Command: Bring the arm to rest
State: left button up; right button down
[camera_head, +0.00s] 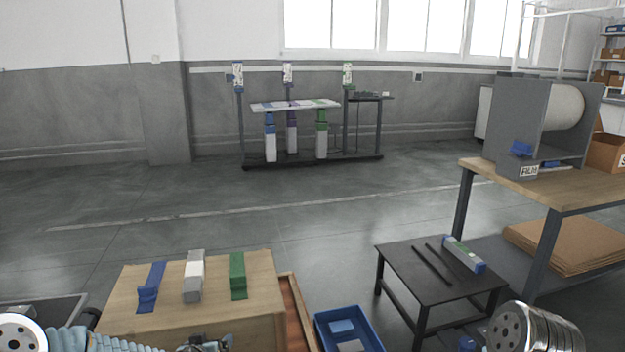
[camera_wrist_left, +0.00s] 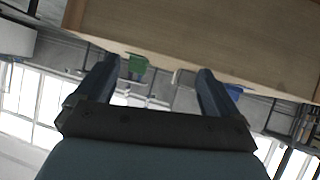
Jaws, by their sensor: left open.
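My left arm (camera_head: 110,342) comes in low along the bottom edge of the head view. Its gripper (camera_head: 207,343) is at the near edge of the wooden table (camera_head: 215,318), partly cut off by the picture's bottom. In the left wrist view the two dark fingers (camera_wrist_left: 157,78) stand wide apart with nothing between them. That view is upside down, with the table's wooden side (camera_wrist_left: 200,40) close to the fingers. A part of my right arm (camera_head: 535,328) shows at the bottom right; its gripper is out of view.
The wooden table carries a blue piece (camera_head: 150,287), a grey and white piece (camera_head: 194,275) and a green piece (camera_head: 238,276). A blue bin (camera_head: 372,318) stands right of it. A black low table (camera_head: 405,262) holds a long box (camera_head: 463,254). Lift columns (camera_head: 291,138) stand far back across open floor.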

pick_arm(q)
jog(key=s+d+f+g+h+p, duration=0.35)
jog(key=s+d+f, duration=0.45)
jog(key=s+d, duration=0.4)
jog(key=s+d+f+g+p, duration=0.2)
jog(key=s+g, duration=0.4)
jog(key=s, duration=1.1)
jog(key=shift+s+d+f+h, duration=0.4)
jog(key=shift+d+f+h, duration=0.05)
jog(key=shift+d+f, duration=0.1)
jog(key=shift+g, duration=0.25)
